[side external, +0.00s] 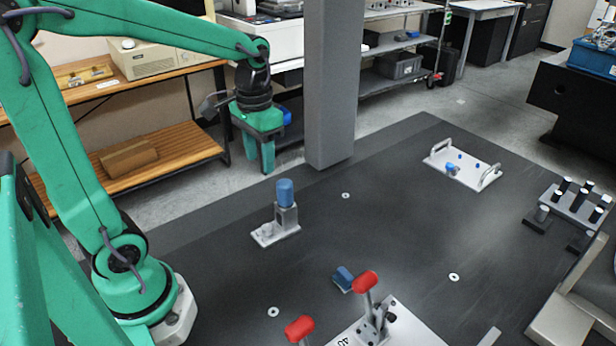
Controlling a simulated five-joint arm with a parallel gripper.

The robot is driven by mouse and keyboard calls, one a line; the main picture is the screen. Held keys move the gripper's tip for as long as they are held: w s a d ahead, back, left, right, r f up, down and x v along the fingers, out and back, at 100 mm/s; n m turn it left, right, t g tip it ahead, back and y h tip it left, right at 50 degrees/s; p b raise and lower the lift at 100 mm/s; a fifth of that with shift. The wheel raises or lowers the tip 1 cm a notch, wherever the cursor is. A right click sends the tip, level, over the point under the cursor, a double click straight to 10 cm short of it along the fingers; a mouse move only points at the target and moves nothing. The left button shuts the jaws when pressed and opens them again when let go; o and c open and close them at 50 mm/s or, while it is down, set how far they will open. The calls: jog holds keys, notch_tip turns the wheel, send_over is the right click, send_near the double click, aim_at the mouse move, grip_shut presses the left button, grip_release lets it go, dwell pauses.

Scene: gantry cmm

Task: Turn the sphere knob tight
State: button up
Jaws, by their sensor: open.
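My gripper (260,160) is green and points down from the end of my arm. It is open and empty, high and behind the grey fixture, left of the grey column. No knob shows a clear sphere shape, so I cannot tell which one is the sphere knob. A blue rounded cylinder (286,193) stands upright on a small grey fixture (270,233), in front of and to the right of my gripper, apart from it. Small blue knobs (452,169) sit on a white plate (464,178) with two handles, further right. A blue block-like piece (343,278) lies near the front.
A thick grey column (331,80) rises at the dark table's far edge, close to my gripper. The dark table's (395,215) middle is mostly clear.

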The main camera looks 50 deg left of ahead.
jog(key=m, duration=3.1)
send_over(267, 227)
notch_tip(267, 227, down, 11)
jog(key=shift+f, duration=0.1)
jog(key=shift+f, duration=0.1)
jog(key=shift+s+f, duration=0.1)
jog(key=shift+f, duration=3.65)
grip_shut()
